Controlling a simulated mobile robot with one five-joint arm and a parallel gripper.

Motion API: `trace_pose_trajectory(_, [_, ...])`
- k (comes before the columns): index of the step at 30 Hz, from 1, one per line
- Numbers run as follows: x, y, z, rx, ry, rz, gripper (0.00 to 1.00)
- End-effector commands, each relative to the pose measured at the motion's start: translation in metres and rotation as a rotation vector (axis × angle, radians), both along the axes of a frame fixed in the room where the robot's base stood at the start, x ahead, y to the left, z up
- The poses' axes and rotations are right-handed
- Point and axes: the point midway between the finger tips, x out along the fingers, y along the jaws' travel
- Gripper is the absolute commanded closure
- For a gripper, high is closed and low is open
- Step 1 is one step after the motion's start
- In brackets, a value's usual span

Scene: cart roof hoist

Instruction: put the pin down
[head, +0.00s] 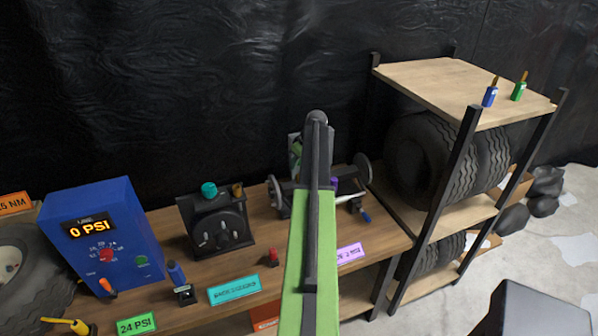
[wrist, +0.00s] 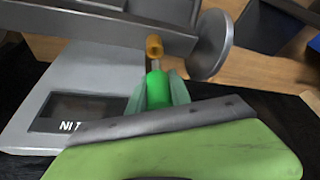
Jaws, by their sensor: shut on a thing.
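My gripper (wrist: 157,90) is shut on a green pin (wrist: 156,86) with a brass-coloured tip (wrist: 154,46), in the wrist view. The pin's tip points away from the wrist. Behind the pin are a grey bar (wrist: 90,22) and a round grey disc (wrist: 211,45). A grey box with a dark display (wrist: 85,112) lies to the left of the pin; its lettering is partly covered. I cannot tell whether the pin touches anything below it. In the head view my arm hides most of the gripper and the pin.
The wooden bench (head: 385,236) holds a blue gauge box (head: 97,235), a black device with dials (head: 218,222) and a stand with discs (head: 361,170). A shelf with tyres (head: 420,145) stands right; a blue bottle (head: 489,96) and a green bottle (head: 518,91) stand on its top.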

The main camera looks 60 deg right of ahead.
Motion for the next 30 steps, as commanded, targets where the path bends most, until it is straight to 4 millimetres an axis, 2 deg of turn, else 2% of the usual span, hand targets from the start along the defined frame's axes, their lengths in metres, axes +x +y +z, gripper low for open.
trace_pose_trajectory(8, [0.000, 0.000, 0.004, 0.000, 0.000, 0.000, 1.00])
trace_pose_trajectory(24, [0.001, 0.001, 0.078, 0.000, 0.000, 0.001, 1.00])
trace_pose_trajectory(26, [0.001, 0.001, 0.055, 0.001, 0.000, 0.001, 1.00])
trace_pose_trajectory(30, [0.001, 0.001, 0.034, 0.000, 0.000, 0.001, 1.00])
